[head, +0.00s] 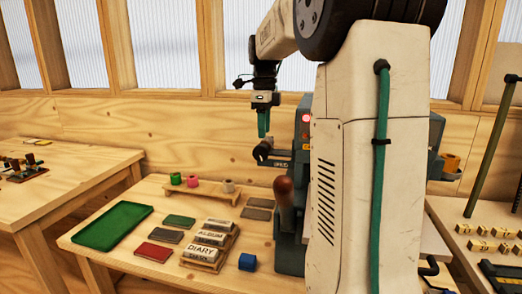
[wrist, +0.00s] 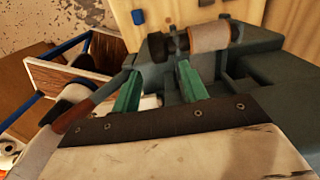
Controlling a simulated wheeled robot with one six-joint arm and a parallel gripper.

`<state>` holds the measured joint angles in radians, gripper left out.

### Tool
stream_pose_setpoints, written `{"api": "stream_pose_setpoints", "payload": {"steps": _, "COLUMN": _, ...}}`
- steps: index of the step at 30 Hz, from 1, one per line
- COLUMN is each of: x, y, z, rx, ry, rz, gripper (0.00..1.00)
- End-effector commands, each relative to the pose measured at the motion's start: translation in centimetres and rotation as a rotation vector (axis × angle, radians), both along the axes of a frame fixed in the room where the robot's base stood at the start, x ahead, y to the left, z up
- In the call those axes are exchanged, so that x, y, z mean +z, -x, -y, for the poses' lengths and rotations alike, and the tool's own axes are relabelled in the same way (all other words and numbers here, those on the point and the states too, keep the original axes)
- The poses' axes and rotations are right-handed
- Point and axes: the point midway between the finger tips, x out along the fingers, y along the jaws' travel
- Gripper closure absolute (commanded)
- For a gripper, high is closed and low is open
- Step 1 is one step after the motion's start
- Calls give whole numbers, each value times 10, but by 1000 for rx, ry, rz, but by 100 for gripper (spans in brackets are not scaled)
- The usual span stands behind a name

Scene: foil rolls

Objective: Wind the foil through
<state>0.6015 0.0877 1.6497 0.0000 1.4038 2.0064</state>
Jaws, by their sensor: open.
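The dark grey-green foil machine (head: 290,235) stands on the table, partly hidden behind my arm column. A copper-tan foil roll (head: 452,163) shows at its right side. A dark spindle (head: 263,152) sticks out at its left. The wrist view shows a tan roll (wrist: 210,38) on a dark shaft at the top of the machine. My gripper (head: 263,124) hangs pointing down just above the left spindle. Its green fingers (wrist: 159,72) are apart with nothing held between them. I cannot tell whether any foil strip runs through the machine.
A wooden rack (head: 200,190) holds small pink, green and pale rolls. A green tray (head: 112,226), labelled books (head: 205,255), flat coloured covers and a blue block (head: 247,262) lie on the table. A brown-handled lever (head: 283,188) stands at the machine's front.

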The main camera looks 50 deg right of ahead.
Motion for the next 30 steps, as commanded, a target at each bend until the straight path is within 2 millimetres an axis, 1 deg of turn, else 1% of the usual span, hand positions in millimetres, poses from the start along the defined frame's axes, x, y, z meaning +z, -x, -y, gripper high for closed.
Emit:
{"api": "stream_pose_setpoints", "payload": {"steps": 9, "x": -48, "y": 0, "z": -1, "rx": -4, "ry": -2, "rz": -3, "gripper": 56}}
{"api": "stream_pose_setpoints", "payload": {"steps": 13, "x": -64, "y": 0, "z": -1, "rx": -3, "ry": -1, "rz": -2, "gripper": 56}}
{"api": "stream_pose_setpoints", "payload": {"steps": 18, "x": -74, "y": 0, "z": -1, "rx": -2, "ry": -1, "rz": -1, "gripper": 56}}
{"api": "stream_pose_setpoints", "payload": {"steps": 25, "x": -74, "y": 0, "z": -1, "rx": -2, "ry": 0, "rz": 0, "gripper": 56}}
{"api": "stream_pose_setpoints", "payload": {"steps": 26, "x": -74, "y": 0, "z": -1, "rx": -2, "ry": 0, "rz": 0, "gripper": 62}}
{"api": "stream_pose_setpoints", "payload": {"steps": 27, "x": -74, "y": 0, "z": -1, "rx": -2, "ry": 0, "rz": 0, "gripper": 73}}
{"api": "stream_pose_setpoints", "payload": {"steps": 29, "x": -74, "y": 0, "z": -1, "rx": -2, "ry": 0, "rz": 0, "gripper": 90}}
{"api": "stream_pose_setpoints", "payload": {"steps": 30, "x": -74, "y": 0, "z": -1, "rx": -2, "ry": 0, "rz": 0, "gripper": 100}}
